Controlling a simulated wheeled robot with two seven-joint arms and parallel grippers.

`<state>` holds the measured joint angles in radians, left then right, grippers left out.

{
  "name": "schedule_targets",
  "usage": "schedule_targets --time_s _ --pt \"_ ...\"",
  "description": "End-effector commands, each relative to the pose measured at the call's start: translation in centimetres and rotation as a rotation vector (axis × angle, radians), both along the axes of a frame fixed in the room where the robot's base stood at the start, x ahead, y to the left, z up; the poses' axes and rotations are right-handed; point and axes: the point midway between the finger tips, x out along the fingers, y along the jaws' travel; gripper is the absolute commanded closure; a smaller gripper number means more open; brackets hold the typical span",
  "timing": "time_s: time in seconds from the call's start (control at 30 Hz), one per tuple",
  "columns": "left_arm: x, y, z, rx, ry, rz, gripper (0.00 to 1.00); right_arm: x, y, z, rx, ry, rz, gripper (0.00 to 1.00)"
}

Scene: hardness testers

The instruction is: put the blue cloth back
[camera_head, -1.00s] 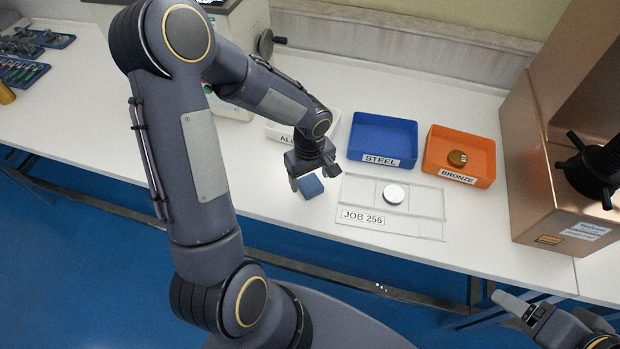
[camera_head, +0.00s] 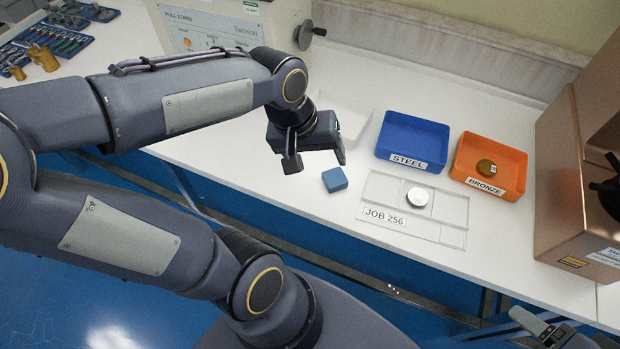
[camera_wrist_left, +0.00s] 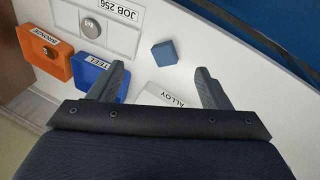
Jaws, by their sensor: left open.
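The blue cloth (camera_head: 334,179) is a small folded block lying on the white bench near its front edge, left of the JOB 256 tray. It also shows in the left wrist view (camera_wrist_left: 164,53), beyond my fingertips. My left gripper (camera_head: 318,163) is open and empty above the bench, just up and left of the cloth and apart from it. Its two fingers show spread in the left wrist view (camera_wrist_left: 162,84). My right gripper (camera_head: 535,328) shows only partly at the bottom right, off the bench front; its jaw state is unclear.
Behind stand a blue STEEL bin (camera_head: 412,142), an orange BRONZE bin (camera_head: 500,158) with a bronze disc, and a white ALLOY bin (camera_head: 352,112) partly behind my gripper. A copper-coloured machine (camera_head: 565,190) stands at right.

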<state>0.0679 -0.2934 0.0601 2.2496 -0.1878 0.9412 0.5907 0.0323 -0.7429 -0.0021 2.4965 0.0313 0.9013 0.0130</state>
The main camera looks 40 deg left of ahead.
Motion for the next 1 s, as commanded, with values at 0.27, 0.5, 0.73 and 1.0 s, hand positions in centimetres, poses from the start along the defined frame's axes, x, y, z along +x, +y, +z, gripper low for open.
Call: schedule_targets --time_s 0.27,0.5,0.73,1.0 --pt "-6.0 -2.5 1.2 -0.020 -0.293 -0.306 0.28 0.0 0.0 0.0 0.000 0.000 0.000 0.28" --pt "-6.8 -3.1 1.1 -0.015 -0.345 -0.364 0.28 0.0 0.0 0.0 0.000 0.000 0.000 0.28" --pt "-6.8 -3.0 1.1 -0.014 -0.344 -0.363 0.28 0.0 0.0 0.0 0.000 0.000 0.000 0.28" --pt "-6.8 -3.0 1.1 -0.014 -0.344 -0.362 0.28 0.0 0.0 0.0 0.000 0.000 0.000 0.28"
